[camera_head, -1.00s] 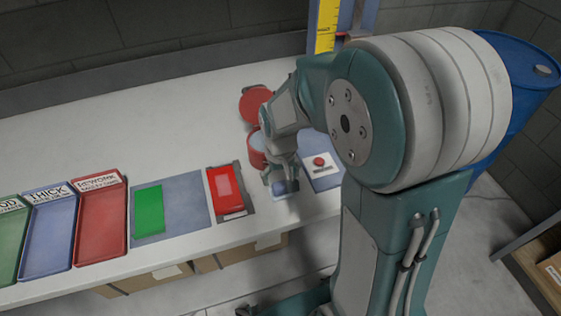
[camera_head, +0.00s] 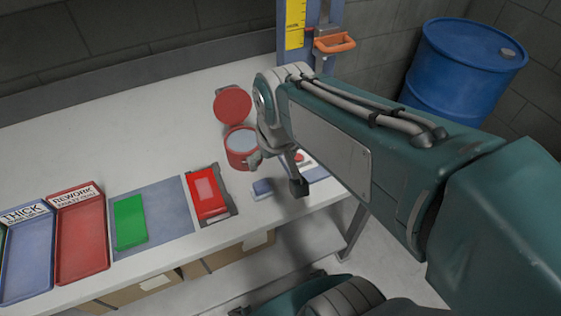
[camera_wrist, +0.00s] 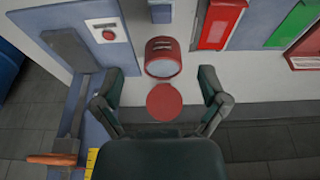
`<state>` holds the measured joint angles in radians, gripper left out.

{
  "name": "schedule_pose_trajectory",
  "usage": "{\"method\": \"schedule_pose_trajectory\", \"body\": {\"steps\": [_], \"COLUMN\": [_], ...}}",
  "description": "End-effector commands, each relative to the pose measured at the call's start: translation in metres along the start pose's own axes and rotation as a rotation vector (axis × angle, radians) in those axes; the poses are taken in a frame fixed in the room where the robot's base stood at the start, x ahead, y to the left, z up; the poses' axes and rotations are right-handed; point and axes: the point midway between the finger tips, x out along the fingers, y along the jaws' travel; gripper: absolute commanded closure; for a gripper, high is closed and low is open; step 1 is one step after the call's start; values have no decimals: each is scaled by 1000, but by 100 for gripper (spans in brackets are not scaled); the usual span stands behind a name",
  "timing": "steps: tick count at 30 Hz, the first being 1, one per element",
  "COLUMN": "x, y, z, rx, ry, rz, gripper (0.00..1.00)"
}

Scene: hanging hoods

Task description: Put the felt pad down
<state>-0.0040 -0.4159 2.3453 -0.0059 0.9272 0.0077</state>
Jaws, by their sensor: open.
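The felt pad (camera_head: 262,189), a small block with a blue top and a pale edge, lies on the white bench near its front edge, right of the red item on a dark plate. It also shows at the top of the wrist view (camera_wrist: 161,13). My gripper (camera_head: 277,173) is open and empty, above the bench beside the pad and apart from it. In the wrist view, its two fingers (camera_wrist: 159,80) are spread wide with nothing between them.
A red round pot (camera_head: 240,146) with its red lid (camera_head: 233,105) open stands behind the pad. The red item (camera_head: 206,192), green block (camera_head: 130,222), REWORK tray (camera_head: 82,240) and THICK tray (camera_head: 27,258) lie left. A red-button box (camera_head: 303,158) sits right.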

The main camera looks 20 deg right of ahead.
Motion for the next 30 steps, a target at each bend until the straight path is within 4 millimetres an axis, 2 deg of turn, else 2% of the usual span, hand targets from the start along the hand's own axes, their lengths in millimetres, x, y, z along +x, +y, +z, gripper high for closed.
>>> {"method": "schedule_pose_trajectory", "body": {"steps": [3,10,30], "x": [-20,-38,-39], "y": [0,0,0], "z": [21,48,52], "rx": [1,0,0], "ry": [89,195,207], "rz": [-1,-3,-4], "gripper": [7,7,7]}}
